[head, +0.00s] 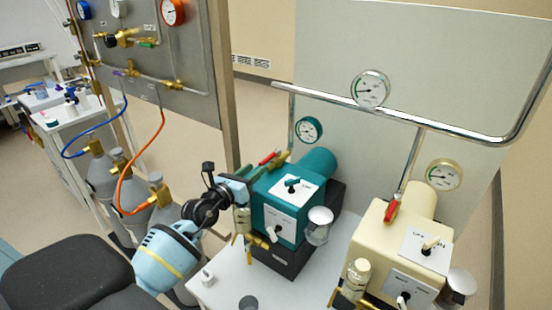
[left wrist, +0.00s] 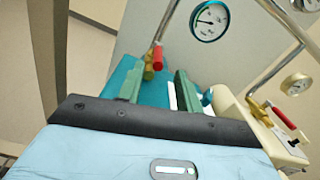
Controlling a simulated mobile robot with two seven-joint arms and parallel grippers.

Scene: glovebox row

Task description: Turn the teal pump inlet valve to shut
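The teal pump (head: 272,212) stands on the pale bench, with a teal gauge (head: 309,130) behind it. Its inlet valve has a red handle (head: 268,157), slanted in the head view, and brass fittings beside a steel pipe. In the left wrist view the red handle (left wrist: 157,57) and its brass body (left wrist: 149,72) lie beyond the fingertips, in the gap between them. My left gripper (head: 262,168) is at the rear left of the pump. Its two green fingers (left wrist: 158,86) are apart with nothing between them. Contact with the handle cannot be told. My right gripper is out of view.
A cream pump (head: 400,248) with its own red-handled valve (head: 392,208) stands to the right. A steel rail (head: 450,129) crosses above. A gas panel (head: 160,60), hoses and grey cylinders (head: 103,172) stand at left. A small bottle (head: 206,278) is on the bench.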

